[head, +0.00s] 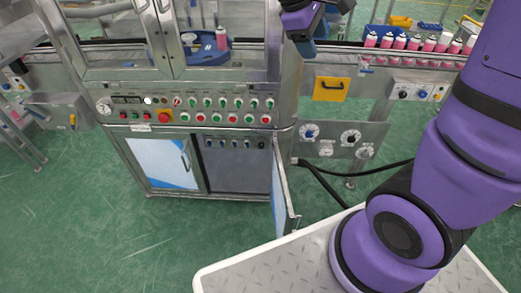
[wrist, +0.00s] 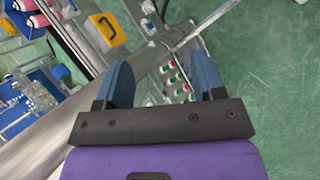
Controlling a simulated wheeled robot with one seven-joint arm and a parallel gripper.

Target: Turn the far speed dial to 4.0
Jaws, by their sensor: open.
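Round white-scaled dials sit on a grey plate right of the crimping machine in the head view: one with a blue knob (head: 309,131), one with a dark knob (head: 350,137), and two smaller pale ones below, including a right one (head: 364,152). Another round dial (head: 103,107) is at the left end of the machine's control panel. I cannot tell which is the far speed dial, and the scale values are too small to read. My gripper (wrist: 164,82) is open and empty, its blue fingers apart. In the head view it hangs at the top, above the dials and touching none.
The machine's control panel (head: 215,110) carries rows of red and green buttons. A yellow handled panel (head: 331,89) is above the dial plate. An open cabinet door (head: 280,190) juts out below. A conveyor holds pink cans (head: 400,42) at right.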

